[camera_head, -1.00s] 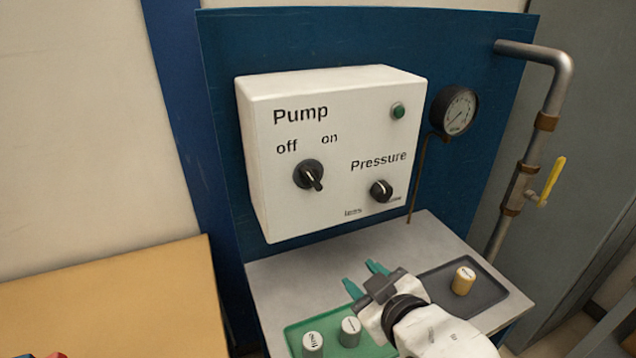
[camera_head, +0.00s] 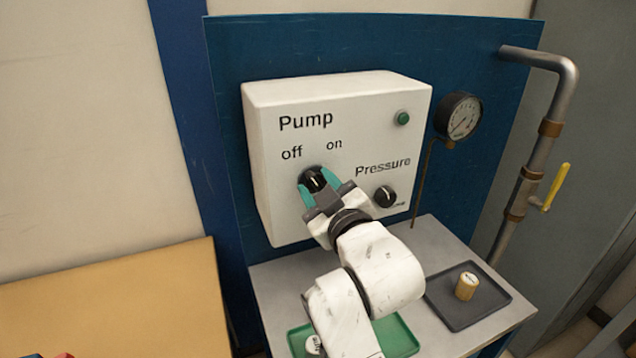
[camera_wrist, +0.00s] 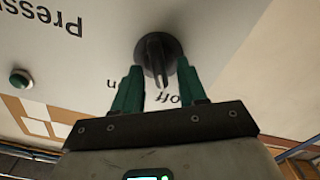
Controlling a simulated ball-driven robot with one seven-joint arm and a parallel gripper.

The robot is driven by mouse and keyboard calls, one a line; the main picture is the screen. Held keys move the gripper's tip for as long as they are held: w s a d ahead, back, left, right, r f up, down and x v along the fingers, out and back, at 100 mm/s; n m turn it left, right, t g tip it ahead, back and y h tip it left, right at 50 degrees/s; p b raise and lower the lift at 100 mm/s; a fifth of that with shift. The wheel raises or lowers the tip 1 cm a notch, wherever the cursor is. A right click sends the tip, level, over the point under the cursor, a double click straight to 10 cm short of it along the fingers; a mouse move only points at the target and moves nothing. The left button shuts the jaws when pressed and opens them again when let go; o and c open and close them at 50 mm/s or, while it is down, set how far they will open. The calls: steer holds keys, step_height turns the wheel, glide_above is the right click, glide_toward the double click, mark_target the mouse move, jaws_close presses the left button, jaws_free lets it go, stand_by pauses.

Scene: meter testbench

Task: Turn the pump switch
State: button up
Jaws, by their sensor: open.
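The pump switch (camera_head: 315,178) is a round black knob with a pointer ridge, on the white control box (camera_head: 270,205) below the "off" and "on" labels. My gripper (camera_head: 318,188) is at the knob with its two teal fingers open, one on each side of it in the head view. In the wrist view the knob (camera_wrist: 158,58) shows just beyond and between the open fingertips (camera_wrist: 160,75). I cannot tell whether the fingers touch it. My gripper hides the lower part of the knob in the head view.
A pressure knob (camera_head: 385,196) sits right of my gripper, with a green lamp (camera_head: 403,118) above. A gauge (camera_head: 459,116) and a pipe with a yellow valve handle (camera_head: 556,186) stand at the right. Below are a green tray (camera_head: 397,338) and a dark tray (camera_head: 440,297) holding a yellowish cylinder (camera_head: 466,286).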

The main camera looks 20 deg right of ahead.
steer(key=shift+w, duration=0.35)
steer(key=shift+c, duration=0.2)
jaws_close()
